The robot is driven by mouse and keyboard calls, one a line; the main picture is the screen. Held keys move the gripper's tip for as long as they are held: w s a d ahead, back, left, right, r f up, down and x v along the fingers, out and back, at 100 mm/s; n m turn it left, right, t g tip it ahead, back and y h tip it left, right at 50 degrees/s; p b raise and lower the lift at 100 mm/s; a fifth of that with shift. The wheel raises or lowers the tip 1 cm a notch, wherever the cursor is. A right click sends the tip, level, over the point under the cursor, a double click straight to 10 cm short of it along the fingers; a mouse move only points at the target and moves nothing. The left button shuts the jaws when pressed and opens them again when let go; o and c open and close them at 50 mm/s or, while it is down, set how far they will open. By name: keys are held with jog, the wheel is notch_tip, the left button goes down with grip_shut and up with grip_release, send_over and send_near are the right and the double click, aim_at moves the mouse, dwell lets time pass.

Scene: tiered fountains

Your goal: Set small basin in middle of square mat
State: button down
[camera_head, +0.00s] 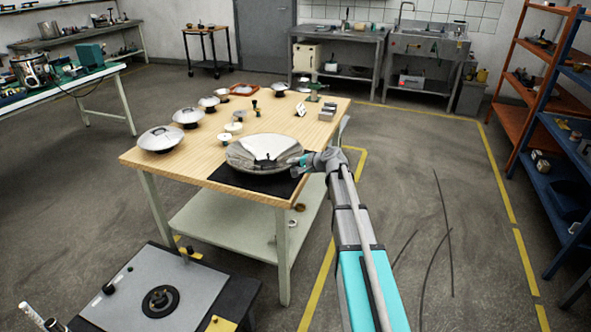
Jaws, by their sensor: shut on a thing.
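A shiny, shallow silver basin (242,153) is over the black square mat (262,185) at the near end of the wooden table. It hides the far part of the mat, while the near edge stays bare. My gripper (299,161) comes in from the right and is shut at the basin's right rim. The fingertips are small in view and partly hidden. I cannot tell whether the basin touches the mat or hangs just above it. It looks roughly level and set toward the far side of the mat.
Several lidded silver dishes, one at the near left (160,139), line the table's (285,115) left side. Small cream pieces (233,128) sit just behind the basin. An orange shelf (525,85) is far right; the floor between is clear.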

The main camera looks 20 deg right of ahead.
jog(key=c, duration=0.6)
grip_release()
jog(key=shift+o, duration=0.2)
jog(key=shift+s+d, duration=0.1)
jog(key=p+v, duration=0.5)
jog(key=v, duration=0.6)
jog(key=shift+s+d+r+p, duration=0.2)
jog(key=shift+s+p, duration=0.1)
